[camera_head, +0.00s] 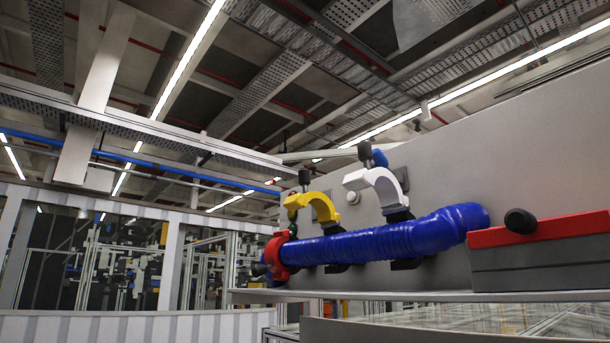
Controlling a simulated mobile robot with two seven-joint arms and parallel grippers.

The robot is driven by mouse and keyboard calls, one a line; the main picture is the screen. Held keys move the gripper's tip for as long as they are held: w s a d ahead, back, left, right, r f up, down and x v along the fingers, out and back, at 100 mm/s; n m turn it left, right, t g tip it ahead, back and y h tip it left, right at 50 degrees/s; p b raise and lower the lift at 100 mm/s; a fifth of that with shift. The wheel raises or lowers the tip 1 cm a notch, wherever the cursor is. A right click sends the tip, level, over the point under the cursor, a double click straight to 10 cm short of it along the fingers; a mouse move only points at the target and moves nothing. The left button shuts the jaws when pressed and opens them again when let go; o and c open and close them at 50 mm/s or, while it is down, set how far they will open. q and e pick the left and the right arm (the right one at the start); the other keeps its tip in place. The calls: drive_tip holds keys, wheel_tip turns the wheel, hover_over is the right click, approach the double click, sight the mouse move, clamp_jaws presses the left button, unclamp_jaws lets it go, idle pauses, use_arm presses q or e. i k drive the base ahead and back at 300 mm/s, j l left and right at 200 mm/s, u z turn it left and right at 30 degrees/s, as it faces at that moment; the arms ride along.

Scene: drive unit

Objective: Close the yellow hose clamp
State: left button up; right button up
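The yellow hose clamp (322,207) is in the middle of the head view, on the panel above a blue ribbed hose (395,238). Its curved yellow jaw stands raised, clear of the hose, so the clamp is open. A dark knob (304,177) sticks up at its left end. The hose lies across the clamp's dark lower seat. A white clamp (384,189) to its right also stands open with its jaw up. A red clamp (275,257) wraps around the left end of the hose. Neither of my grippers shows in this view.
A grey box with a red top (545,248) and a black knob (520,221) stands at the right end of the hose. A grey panel (540,150) rises behind the clamps. A ledge (380,296) runs below. Free air lies left of the clamps.

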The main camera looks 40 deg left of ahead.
sight(327, 215)
drive_tip(key=j+z, duration=0.1)
drive_tip(key=j, duration=0.55)
drive_tip(key=k+j+z, duration=0.1)
drive_tip(key=j, duration=0.55)
drive_tip(key=k+j, duration=0.1)
drive_tip(key=j, duration=0.55)
drive_tip(key=j+z, duration=0.15)
drive_tip(key=j, duration=0.5)
drive_tip(key=k, duration=0.05)
